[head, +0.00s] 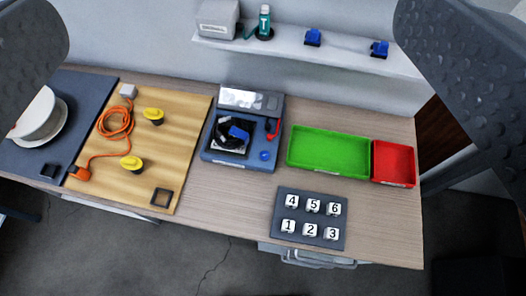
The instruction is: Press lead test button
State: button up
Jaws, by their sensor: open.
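A blue-grey test device (213,155) stands on the wooden bench, near the middle of the view. It has a light panel at its back and a dark square area with a coiled black lead (226,139) and a blue part on it. A round blue button (265,155) sits at its front right; I cannot read any label there. A red part (273,128) is at its right side. My gripper (232,40) is open, its two dark textured fingers wide apart at the upper left and right edges. Nothing shows between them close up, and they look well apart from the device.
A wooden board (185,130) with an orange cable (115,121) and two yellow knobs lies left. A green tray (328,151), a red tray (394,163) and a numbered block panel (285,234) are right. A shelf (340,54) runs above.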

dwell(0.3)
grip_shut()
dwell(1.6)
